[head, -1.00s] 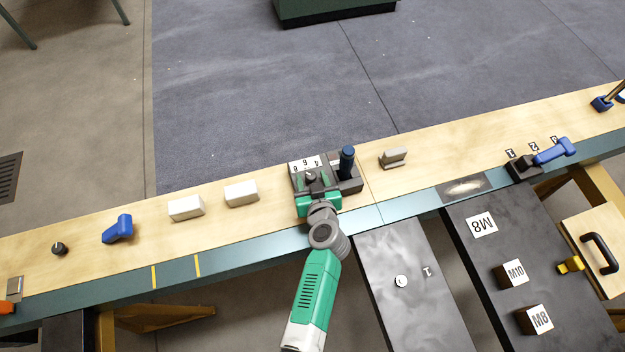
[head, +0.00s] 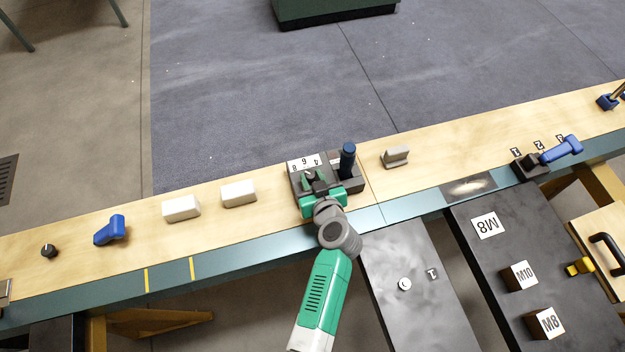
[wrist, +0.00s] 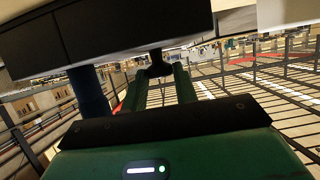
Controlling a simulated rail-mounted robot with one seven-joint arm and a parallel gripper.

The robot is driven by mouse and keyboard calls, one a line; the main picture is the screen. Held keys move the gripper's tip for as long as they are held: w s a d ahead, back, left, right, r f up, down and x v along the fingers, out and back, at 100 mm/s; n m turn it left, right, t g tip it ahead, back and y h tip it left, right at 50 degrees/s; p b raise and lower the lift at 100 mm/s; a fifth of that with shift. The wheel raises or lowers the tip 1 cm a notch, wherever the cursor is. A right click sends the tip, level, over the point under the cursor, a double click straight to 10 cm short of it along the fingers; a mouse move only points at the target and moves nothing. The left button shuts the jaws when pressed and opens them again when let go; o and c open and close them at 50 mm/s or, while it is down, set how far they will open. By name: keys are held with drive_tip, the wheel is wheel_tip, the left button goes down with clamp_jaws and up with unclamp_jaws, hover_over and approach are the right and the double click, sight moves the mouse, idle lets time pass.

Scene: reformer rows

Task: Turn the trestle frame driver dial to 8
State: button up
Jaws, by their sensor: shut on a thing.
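The driver (head: 352,184) is a dark block on the pale wooden beam top, with an upright dark blue handle (head: 347,157) at its right. A white scale plate (head: 297,164) with black digits, seen upside down, lies along its far edge; 8, 6 and 4 seem readable. My gripper (head: 313,177) reaches over the block from the near side, with its green fingers shut on the small dark dial. In the wrist view the dark dial knob (wrist: 159,66) sits between the green fingertips. The fingers partly hide the dial in the head view, so I cannot tell its setting.
Two white blocks (head: 182,208) and a blue clamp (head: 110,230) lie left of the driver. A grey block (head: 395,157) stands to the right, and a blue lever (head: 561,150) further right. Dark panels with M8 and M10 labels (head: 519,275) lie below right.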

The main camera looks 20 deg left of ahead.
drive_tip(key=o, duration=0.9)
drive_tip(key=shift+o, duration=0.2)
drive_tip(key=p+v, duration=0.1)
drive_tip(key=v, duration=0.6)
drive_tip(key=shift+s+d+r, duration=0.2)
drive_tip(key=shift+s, duration=0.05)
